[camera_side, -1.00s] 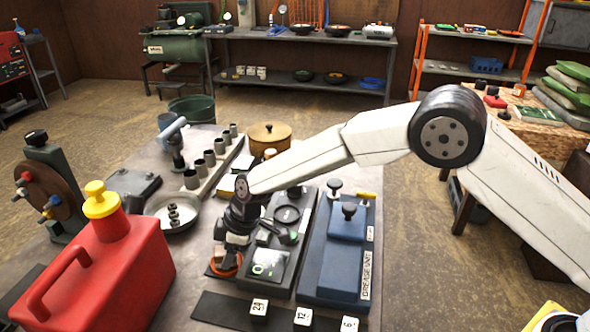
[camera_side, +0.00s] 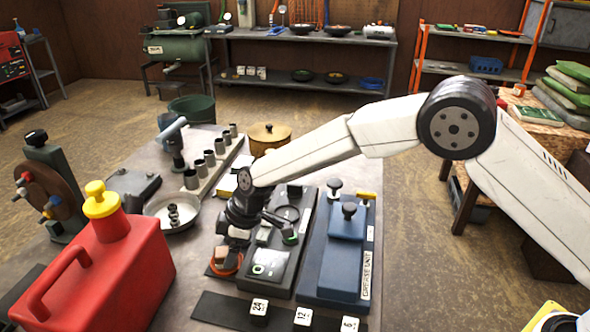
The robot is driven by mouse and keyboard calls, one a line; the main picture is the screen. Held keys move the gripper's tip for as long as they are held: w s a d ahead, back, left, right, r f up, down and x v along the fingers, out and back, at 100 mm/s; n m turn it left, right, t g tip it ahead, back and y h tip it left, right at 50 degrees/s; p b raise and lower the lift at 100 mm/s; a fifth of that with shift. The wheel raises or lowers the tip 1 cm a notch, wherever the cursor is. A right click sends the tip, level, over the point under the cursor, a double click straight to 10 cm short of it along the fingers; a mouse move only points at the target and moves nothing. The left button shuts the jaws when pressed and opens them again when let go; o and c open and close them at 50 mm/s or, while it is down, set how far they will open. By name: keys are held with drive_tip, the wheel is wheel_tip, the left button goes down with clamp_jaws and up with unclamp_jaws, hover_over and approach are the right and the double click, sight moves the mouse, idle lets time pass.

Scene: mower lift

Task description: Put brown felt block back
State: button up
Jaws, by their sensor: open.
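A small brown block (camera_side: 221,254), which looks like the felt block, sits low at the left edge of the dark device on the bench, by an orange-red ring (camera_side: 232,270). The ring lies on a dark base, and I cannot tell whether the block is inside it or behind it. My gripper (camera_side: 237,243) points down just above and to the right of the block. It is open, and the block appears free of it. The fingers are small and partly merge with the dark wrist and device behind.
A grey-black device with a lit dial (camera_side: 268,264) and a blue grease unit (camera_side: 334,258) stand to the right. A red can (camera_side: 110,265) is at left front. A metal dish (camera_side: 170,214) and a row of dark sockets (camera_side: 209,158) lie behind. Numbered tags (camera_side: 259,307) line the front.

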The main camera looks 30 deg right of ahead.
drive_tip(key=v, duration=1)
drive_tip(key=shift+d+r, duration=0.1)
drive_tip(key=shift+r, duration=0.05)
idle(0.3)
drive_tip(key=s+d+m+h, duration=0.1)
drive_tip(key=s+d+m, duration=0.1)
drive_tip(key=d, duration=0.3)
drive_tip(key=s+d+m, duration=0.2)
drive_tip(key=s+d, duration=0.1)
drive_tip(key=d, duration=0.2)
drive_tip(key=s+d+m+t+h, duration=0.1)
drive_tip(key=s+d+m, duration=0.1)
drive_tip(key=d, duration=0.3)
drive_tip(key=shift+s+d+m+h, duration=0.25)
drive_tip(key=shift+d+m+h, duration=0.05)
drive_tip(key=shift+d, duration=0.1)
drive_tip(key=s+d+f+m, duration=0.2)
drive_tip(key=s+d+m, duration=0.1)
drive_tip(key=s+d, duration=0.3)
drive_tip(key=s+d+f+m+h, duration=0.1)
drive_tip(key=s+d+f+m, duration=0.1)
drive_tip(key=s+d, duration=0.3)
drive_tip(key=s+m, duration=0.1)
drive_tip(key=s, duration=0.3)
drive_tip(key=shift+d+m+h, duration=0.3)
drive_tip(key=shift+d+m, duration=0.1)
